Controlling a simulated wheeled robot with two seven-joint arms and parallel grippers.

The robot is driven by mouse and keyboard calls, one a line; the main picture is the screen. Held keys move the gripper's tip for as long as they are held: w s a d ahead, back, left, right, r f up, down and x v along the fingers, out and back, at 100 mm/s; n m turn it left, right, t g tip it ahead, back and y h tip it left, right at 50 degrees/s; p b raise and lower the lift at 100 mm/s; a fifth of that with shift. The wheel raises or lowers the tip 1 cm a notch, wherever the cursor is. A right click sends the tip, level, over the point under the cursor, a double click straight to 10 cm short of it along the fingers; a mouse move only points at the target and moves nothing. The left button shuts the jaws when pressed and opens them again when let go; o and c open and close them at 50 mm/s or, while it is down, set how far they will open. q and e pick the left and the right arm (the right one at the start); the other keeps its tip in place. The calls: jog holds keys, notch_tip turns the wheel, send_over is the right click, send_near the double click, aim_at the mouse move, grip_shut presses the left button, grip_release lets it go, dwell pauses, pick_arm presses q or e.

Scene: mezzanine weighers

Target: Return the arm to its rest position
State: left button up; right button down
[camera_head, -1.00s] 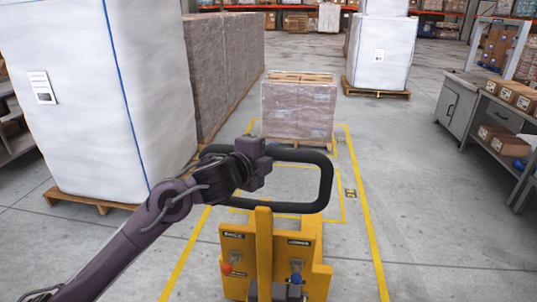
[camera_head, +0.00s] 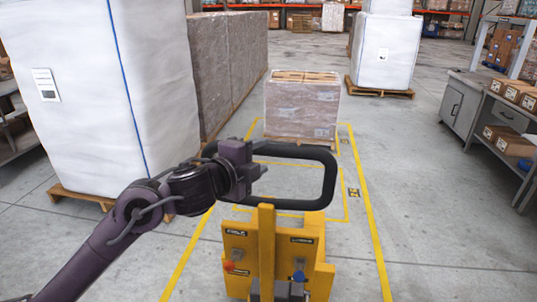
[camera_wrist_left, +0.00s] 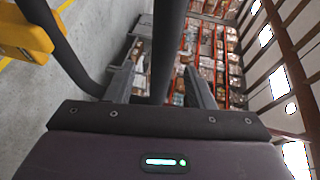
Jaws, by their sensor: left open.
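My left arm comes in from the lower left of the head view. Its gripper (camera_head: 258,172) is in front of the left part of the black loop handle (camera_head: 328,185) of a yellow pallet truck (camera_head: 264,245). In the left wrist view the fingers (camera_wrist_left: 160,75) stand apart. A dark bar of the handle (camera_wrist_left: 168,45) runs between or behind them; I cannot tell whether it touches. My right gripper is not in view.
A wrapped carton stack (camera_head: 300,108) on a pallet stands beyond the truck. A tall white wrapped load (camera_head: 80,90) is at left, another white load (camera_head: 385,50) at the back. A grey bench (camera_head: 465,105) with boxes is at right. Floor right of the yellow line is clear.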

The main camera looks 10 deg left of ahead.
pick_arm(q)
jog(key=shift+v, duration=0.95)
